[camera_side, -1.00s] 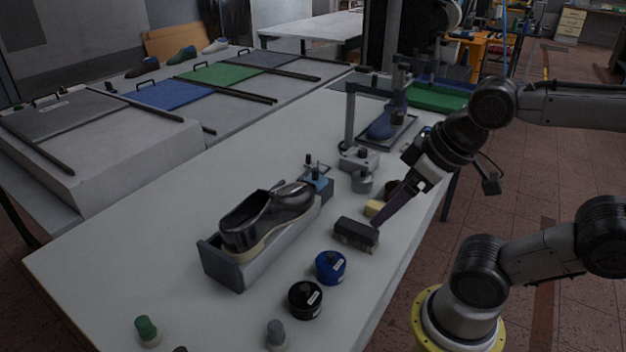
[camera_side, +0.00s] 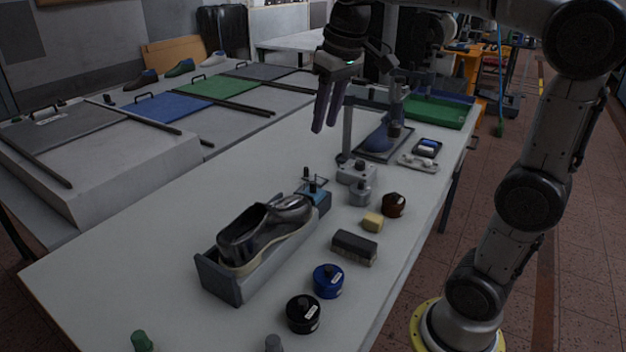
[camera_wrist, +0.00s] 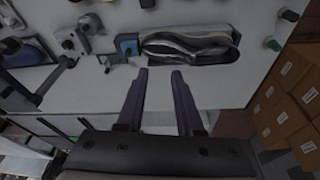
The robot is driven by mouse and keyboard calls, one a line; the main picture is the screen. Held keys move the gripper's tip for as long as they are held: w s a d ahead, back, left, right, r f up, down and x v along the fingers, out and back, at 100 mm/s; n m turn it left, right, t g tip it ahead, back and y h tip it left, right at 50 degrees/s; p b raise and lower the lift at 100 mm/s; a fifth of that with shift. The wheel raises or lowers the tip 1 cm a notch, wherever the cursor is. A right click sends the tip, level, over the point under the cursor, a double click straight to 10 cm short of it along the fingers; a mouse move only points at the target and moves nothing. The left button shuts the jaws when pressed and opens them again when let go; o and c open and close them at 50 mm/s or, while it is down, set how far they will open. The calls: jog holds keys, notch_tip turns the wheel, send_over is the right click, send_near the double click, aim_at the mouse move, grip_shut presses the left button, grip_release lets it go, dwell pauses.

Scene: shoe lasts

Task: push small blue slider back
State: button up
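A small blue slider block (camera_side: 316,198) with a dark handle sits at the far end of the grey shoe holder (camera_side: 222,277), next to the toe of a dark shoe (camera_side: 262,233). In the wrist view the blue block (camera_wrist: 127,44) lies up and left of my fingertips, beside the shoe (camera_wrist: 190,47). My gripper (camera_side: 324,128) is raised in the air above the far part of the table, with its fingers pointing down. The fingers are apart and nothing is between them; the wrist view also shows my gripper (camera_wrist: 158,73) empty.
A metal post stand (camera_side: 348,140) rises near the blue block. A brush (camera_side: 354,247), yellow sponge (camera_side: 373,222), brown jar (camera_side: 394,204) and blue tin (camera_side: 328,281) lie to the right. A larger blue sliding panel (camera_side: 174,95) is on the back cabinet. The table's left side is clear.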

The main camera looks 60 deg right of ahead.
jog(key=w+d+f+m+g, duration=0.1)
jog(key=w+d+f+g, duration=0.1)
jog(key=w+d+f, duration=0.4)
jog(key=m, duration=0.1)
send_near(313, 182)
jog(key=shift+g+y, duration=0.3)
jog(key=shift+g, duration=0.1)
jog(key=f, duration=0.9)
jog(key=shift+w+d+f, duration=0.1)
jog(key=shift+w+d, duration=0.15)
jog(key=shift+w, duration=0.1)
grip_shut()
